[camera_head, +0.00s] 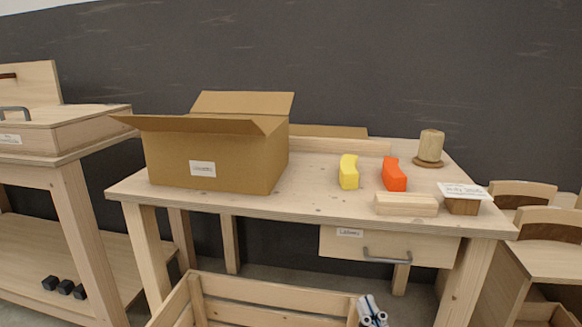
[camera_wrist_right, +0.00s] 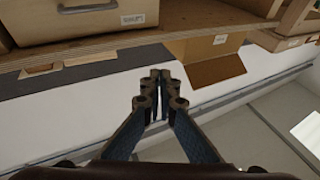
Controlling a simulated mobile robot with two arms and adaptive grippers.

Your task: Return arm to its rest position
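My right gripper (camera_head: 372,312) shows at the bottom edge of the head view, low in front of the table (camera_head: 300,205) and apart from the things on it. In the right wrist view my right gripper (camera_wrist_right: 160,76) has its two fingers drawn together at the tips, with nothing seen between them. My left arm and left gripper do not show in either view.
On the table stand an open cardboard box (camera_head: 222,160), a yellow block (camera_head: 349,172), an orange block (camera_head: 394,174), a pale wooden block (camera_head: 405,204) and a wooden cylinder (camera_head: 431,145). A drawer (camera_head: 388,246) is under the top. A slatted wooden crate (camera_head: 270,292) stands in front.

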